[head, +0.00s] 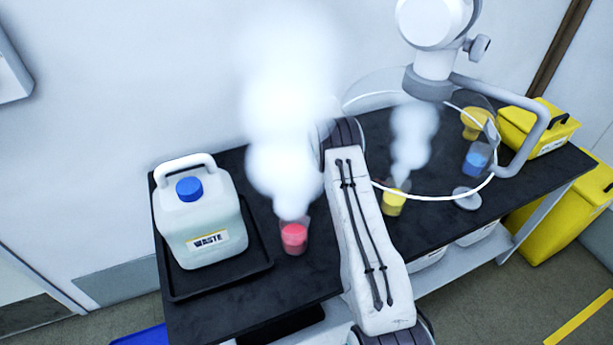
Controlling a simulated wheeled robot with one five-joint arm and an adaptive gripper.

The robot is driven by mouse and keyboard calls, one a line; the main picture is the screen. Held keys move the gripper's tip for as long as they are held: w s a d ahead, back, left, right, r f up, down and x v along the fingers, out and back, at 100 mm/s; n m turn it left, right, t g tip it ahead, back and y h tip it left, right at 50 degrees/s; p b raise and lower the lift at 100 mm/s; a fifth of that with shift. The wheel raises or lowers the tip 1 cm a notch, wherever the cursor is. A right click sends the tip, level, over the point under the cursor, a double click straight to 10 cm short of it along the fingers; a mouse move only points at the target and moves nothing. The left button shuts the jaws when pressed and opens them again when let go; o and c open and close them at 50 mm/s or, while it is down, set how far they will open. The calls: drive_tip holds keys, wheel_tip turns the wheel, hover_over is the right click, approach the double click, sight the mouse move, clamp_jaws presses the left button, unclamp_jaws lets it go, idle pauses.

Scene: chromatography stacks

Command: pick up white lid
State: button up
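A small pale grey-white round disc, which looks like the white lid (466,198), lies on the black tabletop (345,297) at the right, below the blue-filled beaker. The white rim of a clear hood passes close above it in the picture. One link of my arm stands across the middle of the head view, left of the disc. My gripper is not visible, so its fingers and anything in them cannot be seen.
A beaker with red liquid (294,238) and one with yellow liquid (393,203) give off white vapour. A blue-filled beaker (476,160) stands near the disc. A white waste jug (201,220) sits on a black tray (222,286). A yellow bin (540,126) is at the far right.

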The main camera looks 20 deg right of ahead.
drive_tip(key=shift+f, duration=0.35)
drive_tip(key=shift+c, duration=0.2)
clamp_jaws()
